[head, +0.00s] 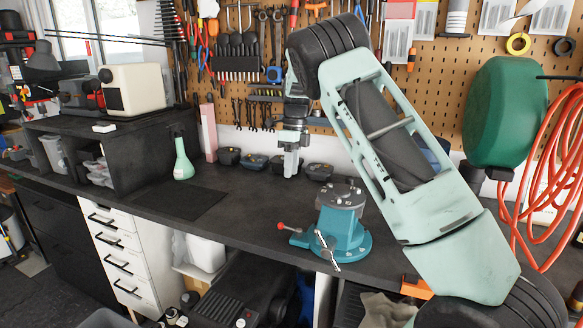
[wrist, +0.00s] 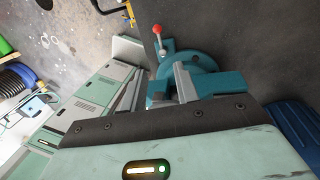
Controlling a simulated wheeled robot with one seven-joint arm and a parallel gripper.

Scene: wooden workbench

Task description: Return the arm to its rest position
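My arm (head: 400,150) is raised and bent over the workbench (head: 240,225), reaching up from the lower right of the head view. My gripper (head: 291,170) hangs pointing down above the bench, left of the teal vise (head: 342,228) and apart from it. In the wrist view my gripper's two fingers (wrist: 160,74) stand apart with a gap between them. No held object shows between them. The vise (wrist: 210,82) shows beyond the fingers in that view, with its red-knobbed handle (wrist: 157,29).
Small dark bins (head: 255,162) stand along the back of the bench behind my gripper. A green spray bottle (head: 182,160) and a dark mat (head: 180,202) are to the left. A green hose reel (head: 505,110) and orange hose (head: 548,180) hang at the right.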

